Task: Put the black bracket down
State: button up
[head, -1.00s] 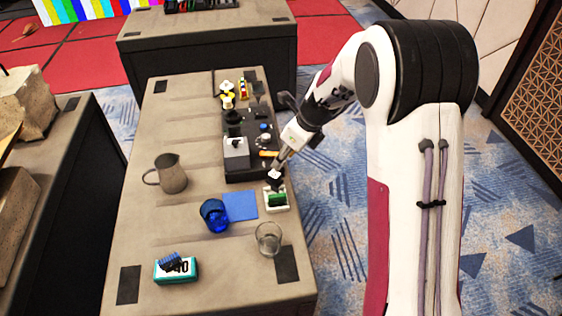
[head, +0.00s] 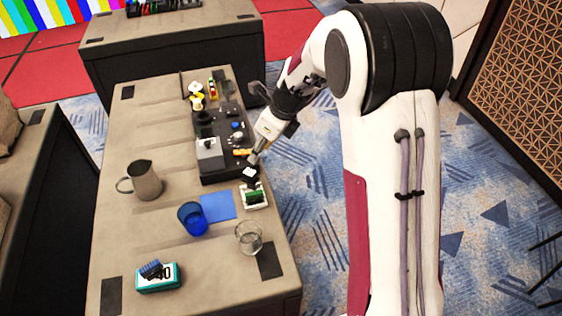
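My gripper (head: 254,159) points down at the right edge of the table, and its fingers look closed on the black bracket (head: 249,176). The bracket is a small dark piece with a white patch on top. It is just behind a white holder with a green block (head: 254,195) and by the front right corner of the black tray (head: 212,178). I cannot tell whether the bracket touches the table or hangs slightly above it. The fingertips are small and partly hide it.
The table (head: 150,215) also bears a blue cup (head: 193,219), blue mat (head: 218,207), clear glass (head: 249,238), grey pitcher (head: 145,181) and teal box (head: 158,279). Several small items crowd the black tray. The table's left side is mostly clear.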

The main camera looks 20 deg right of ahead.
jog(key=s+r+n+t+h, duration=0.1)
jog(key=s+r+n, duration=1.3)
jog(key=s+r, duration=0.15)
jog(key=s+d+n+h, duration=0.1)
jog(key=s+d+n, duration=0.1)
jog(key=s+n, duration=0.4)
jog(key=s+d+r+n+t+h, duration=0.1)
jog(key=s+d+n, duration=0.1)
jog(key=s+n, duration=0.5)
jog(key=s, duration=0.5)
jog(key=shift+s+d+r, duration=0.15)
jog(key=shift+s+r, duration=0.05)
jog(key=shift+s, duration=0.05)
